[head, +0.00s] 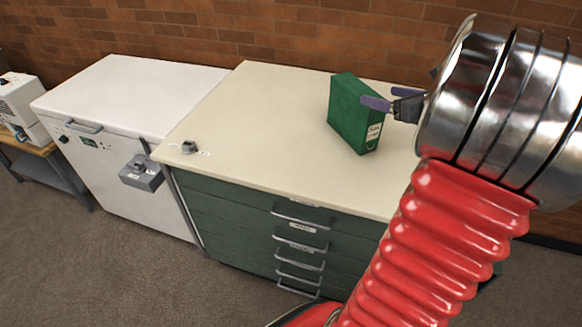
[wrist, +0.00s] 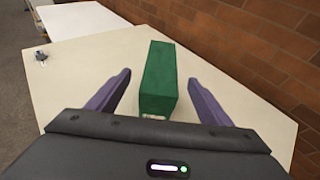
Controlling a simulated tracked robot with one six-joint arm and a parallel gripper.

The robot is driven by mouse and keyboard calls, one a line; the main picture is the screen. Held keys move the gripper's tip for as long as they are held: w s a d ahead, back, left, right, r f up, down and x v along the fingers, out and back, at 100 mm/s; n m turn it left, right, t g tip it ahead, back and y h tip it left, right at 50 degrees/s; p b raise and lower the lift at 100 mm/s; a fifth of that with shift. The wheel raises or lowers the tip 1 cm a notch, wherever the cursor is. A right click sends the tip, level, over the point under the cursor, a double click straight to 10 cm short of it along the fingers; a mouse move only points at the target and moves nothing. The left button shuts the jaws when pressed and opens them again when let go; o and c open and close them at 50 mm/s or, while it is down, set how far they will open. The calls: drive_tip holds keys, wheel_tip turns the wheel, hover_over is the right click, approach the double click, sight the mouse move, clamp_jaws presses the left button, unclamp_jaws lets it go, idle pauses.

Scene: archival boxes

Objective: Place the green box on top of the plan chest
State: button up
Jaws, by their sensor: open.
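The green box (head: 350,112) stands upright on the cream top of the plan chest (head: 255,115), toward its right side near the wall. A white label shows on its narrow end. My gripper (head: 382,104) is open beside the box in the head view. In the wrist view the green box (wrist: 158,78) stands between the two spread purple fingers of my gripper (wrist: 155,95), with a gap on each side. The plan chest top (wrist: 85,70) lies under it. The box's lower near end is partly hidden by the gripper body.
A white chest unit (head: 125,95) stands left of the plan chest, with a small grey box (head: 142,173) on its front. A small metal object (head: 189,147) lies on the plan chest's left front corner. A brick wall (head: 270,35) runs behind. The top's middle is clear.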

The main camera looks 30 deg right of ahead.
drive_tip(key=w+a+f+n+g+y, duration=0.15)
drive_tip(key=a+n+g+y, duration=0.35)
drive_tip(key=a+n, duration=1.75)
drive_tip(key=s+a+n+g+h, duration=0.1)
drive_tip(key=s+a+n, duration=0.3)
drive_tip(key=a, duration=0.3)
drive_tip(key=s+a+f+n+g+h, duration=0.1)
drive_tip(key=s+a+n, duration=0.3)
drive_tip(key=a, duration=0.3)
drive_tip(key=s+a+n+g+h, duration=0.1)
drive_tip(key=s+a+n, duration=0.4)
drive_tip(key=a+n, duration=0.1)
drive_tip(key=shift+a+f+n+h, duration=0.3)
drive_tip(key=shift+a+n, duration=0.05)
drive_tip(key=shift+a, duration=0.5)
drive_tip(key=shift+s, duration=0.1)
